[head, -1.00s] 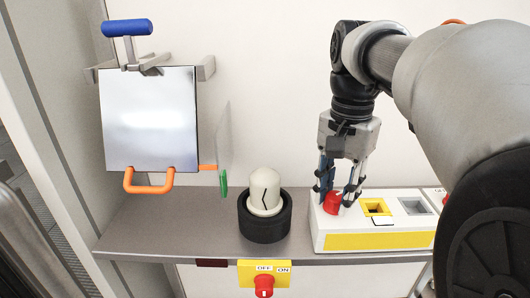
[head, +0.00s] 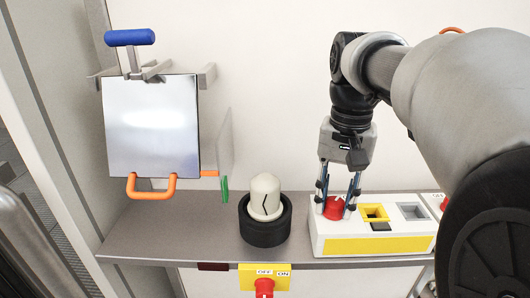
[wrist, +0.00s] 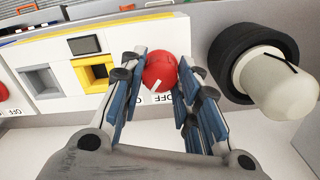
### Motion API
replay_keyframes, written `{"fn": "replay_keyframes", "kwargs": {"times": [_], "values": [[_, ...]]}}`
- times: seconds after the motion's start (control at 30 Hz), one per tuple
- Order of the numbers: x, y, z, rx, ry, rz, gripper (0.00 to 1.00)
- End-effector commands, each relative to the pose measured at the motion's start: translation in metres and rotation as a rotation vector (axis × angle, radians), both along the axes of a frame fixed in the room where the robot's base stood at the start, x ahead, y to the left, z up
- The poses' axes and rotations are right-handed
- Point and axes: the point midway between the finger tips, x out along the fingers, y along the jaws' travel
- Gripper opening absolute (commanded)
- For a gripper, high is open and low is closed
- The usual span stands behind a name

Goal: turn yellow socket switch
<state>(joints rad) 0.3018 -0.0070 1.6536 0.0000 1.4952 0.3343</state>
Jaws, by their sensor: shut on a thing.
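The red switch knob (head: 333,209) sits on the left part of the white box (head: 318,243), left of the yellow socket (head: 375,212). My gripper (head: 336,204) points down with a finger on each side of the knob and is shut on it. In the wrist view the red knob (wrist: 160,70) shows between the blue-padded fingers, with a white mark on it. An OFF label shows below it, partly covered by a finger. The yellow socket (wrist: 94,73) is open and empty, with a dark flap beside it.
A grey socket (head: 411,212) and another red knob (head: 443,203) are to the right. A cream drum knob in a black ring (head: 264,234) stands left of the box. A yellow OFF/ON plate (head: 278,270) with a red knob hangs below the shelf edge.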

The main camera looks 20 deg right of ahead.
Motion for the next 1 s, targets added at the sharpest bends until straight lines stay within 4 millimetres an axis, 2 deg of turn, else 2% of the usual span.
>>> {"fn": "replay_keyframes", "kwargs": {"times": [0.5, 0.7, 1.0], "values": [[0.0, -0.0004, 0.0012, 0.0, 0.0, 0.46, 0.06], [0.0, -0.0004, 0.0007, -0.001, -0.001, 0.581, 0.06], [0.0, -0.0004, 0.0003, 0.0, 0.0, 0.672, 0.06]]}}
